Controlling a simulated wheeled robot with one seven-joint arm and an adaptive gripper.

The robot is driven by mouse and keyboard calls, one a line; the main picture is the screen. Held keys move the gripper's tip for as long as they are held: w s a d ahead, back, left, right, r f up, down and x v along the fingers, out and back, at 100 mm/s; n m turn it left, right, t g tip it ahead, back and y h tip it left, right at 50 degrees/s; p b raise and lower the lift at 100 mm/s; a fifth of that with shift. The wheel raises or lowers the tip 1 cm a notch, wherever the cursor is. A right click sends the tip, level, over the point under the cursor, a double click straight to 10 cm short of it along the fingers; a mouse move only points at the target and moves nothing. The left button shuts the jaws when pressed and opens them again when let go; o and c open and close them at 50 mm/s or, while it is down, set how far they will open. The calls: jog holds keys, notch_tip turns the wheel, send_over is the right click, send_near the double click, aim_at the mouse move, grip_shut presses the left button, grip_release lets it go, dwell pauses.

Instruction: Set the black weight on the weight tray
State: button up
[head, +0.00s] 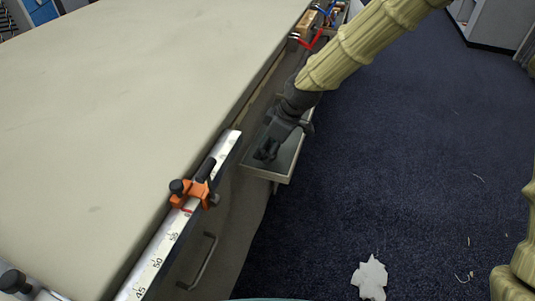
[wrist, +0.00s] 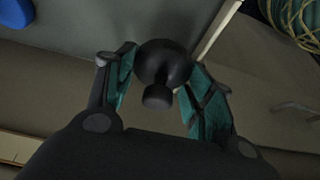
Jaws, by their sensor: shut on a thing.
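The black weight (wrist: 165,63) is round with a small knob, and it sits between the teal-lined fingers of my gripper (wrist: 161,66) in the wrist view. My gripper is shut on it. In the head view my gripper (head: 268,149) points down over a shallow grey-green tray (head: 284,162) with a pale rim, at the table's side; I take this as the weight tray. There the weight cannot be told apart from the dark fingers. The wrist view shows a grey surface with a pale edge behind the weight. I cannot tell whether the weight touches the tray.
A numbered rail (head: 172,238) with an orange clamp (head: 194,190) runs along the table edge. A drawer handle (head: 203,262) is below it. Tools (head: 312,35) lie beyond my arm. The pale tabletop (head: 110,100) is mostly clear. Crumpled paper (head: 371,278) lies on the blue carpet.

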jog(key=shift+w, duration=0.25)
jog(key=shift+w+f, duration=0.15)
jog(key=shift+f, duration=1.6)
jog(key=shift+f, duration=0.1)
jog(key=o, duration=1.1)
jog(key=shift+c, duration=0.2)
jog(key=v, duration=1.2)
jog(key=shift+p, duration=0.45)
jog(key=shift+a, duration=0.1)
